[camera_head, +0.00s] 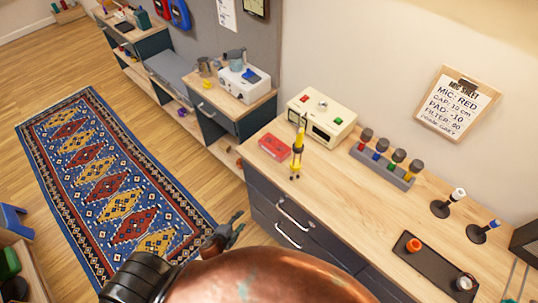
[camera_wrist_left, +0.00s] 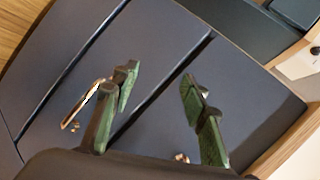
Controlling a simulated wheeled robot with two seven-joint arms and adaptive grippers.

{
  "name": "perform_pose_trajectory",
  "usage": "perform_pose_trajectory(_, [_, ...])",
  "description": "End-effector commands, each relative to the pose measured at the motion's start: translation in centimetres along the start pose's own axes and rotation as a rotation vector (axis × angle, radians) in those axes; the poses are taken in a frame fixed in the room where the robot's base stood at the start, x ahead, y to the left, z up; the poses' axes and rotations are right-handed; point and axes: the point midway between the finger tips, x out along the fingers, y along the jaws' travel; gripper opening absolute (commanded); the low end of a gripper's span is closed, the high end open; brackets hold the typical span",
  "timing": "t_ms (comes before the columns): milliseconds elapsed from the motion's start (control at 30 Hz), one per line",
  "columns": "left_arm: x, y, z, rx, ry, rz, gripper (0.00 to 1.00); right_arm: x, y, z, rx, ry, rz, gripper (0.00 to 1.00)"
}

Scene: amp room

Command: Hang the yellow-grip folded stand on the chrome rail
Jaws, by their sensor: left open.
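The yellow-grip folded stand (camera_head: 298,147) is a slim yellow and black piece on the wooden counter, in front of a cream box. It looks roughly upright, with small dark feet at its lower end. My left gripper (camera_head: 230,228) is low, left of and below the stand, in front of the dark drawers and apart from the stand. In the left wrist view, its green fingers (camera_wrist_left: 158,88) are spread, with nothing between them but drawer fronts. I cannot make out the chrome rail for certain. My right gripper is not in view.
The counter (camera_head: 342,208) has chrome drawer handles (camera_head: 290,235) on its front. On it are a red box (camera_head: 274,147), the cream box (camera_head: 322,115), a grey rack (camera_head: 382,167) and a black tray (camera_head: 436,268). A patterned rug (camera_head: 105,185) covers the floor left.

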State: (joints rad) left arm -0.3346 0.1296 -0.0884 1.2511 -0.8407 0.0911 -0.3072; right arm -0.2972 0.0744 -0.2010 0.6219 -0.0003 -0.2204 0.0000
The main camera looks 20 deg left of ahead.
Motion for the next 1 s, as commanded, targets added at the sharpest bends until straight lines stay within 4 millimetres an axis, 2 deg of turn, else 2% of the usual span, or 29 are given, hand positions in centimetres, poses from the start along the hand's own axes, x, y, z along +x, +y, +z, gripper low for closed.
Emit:
perform_pose_trajectory(33, [-0.9, -4.3, -2.0, 0.099, 0.037, -0.057, 0.41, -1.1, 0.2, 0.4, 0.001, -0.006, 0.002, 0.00])
perform_pose_trajectory(200, [-4.5, -15.8, -8.7, 0.474, 0.130, -0.236, 0.41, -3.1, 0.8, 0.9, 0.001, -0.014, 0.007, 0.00])
perform_pose_trajectory(267, [-6.3, -19.5, -11.1, 0.621, 0.151, -0.300, 0.41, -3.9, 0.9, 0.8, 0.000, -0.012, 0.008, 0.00])
perform_pose_trajectory(300, [-7.7, -21.9, -12.8, 0.724, 0.160, -0.343, 0.41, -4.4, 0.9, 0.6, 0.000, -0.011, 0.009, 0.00])
perform_pose_trajectory(400, [-11.7, -27.4, -17.2, 1.002, 0.168, -0.449, 0.41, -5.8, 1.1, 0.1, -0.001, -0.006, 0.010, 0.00])
perform_pose_trajectory(500, [-15.8, -31.9, -21.1, 1.293, 0.146, -0.539, 0.41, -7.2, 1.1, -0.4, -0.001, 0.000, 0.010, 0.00])
perform_pose_trajectory(600, [-19.6, -35.1, -24.1, 1.570, 0.096, -0.601, 0.41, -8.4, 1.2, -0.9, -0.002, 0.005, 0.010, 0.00])
perform_pose_trajectory(700, [-22.4, -37.2, -25.9, 1.784, 0.038, -0.632, 0.41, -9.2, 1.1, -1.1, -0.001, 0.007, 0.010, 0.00])
perform_pose_trajectory(833, [-24.0, -38.4, -26.8, 1.937, -0.013, -0.640, 0.41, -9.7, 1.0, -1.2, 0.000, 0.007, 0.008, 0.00])
perform_pose_trajectory(1000, [-24.0, -38.7, -27.2, 1.977, -0.029, -0.641, 0.41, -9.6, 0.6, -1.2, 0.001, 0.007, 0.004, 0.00])
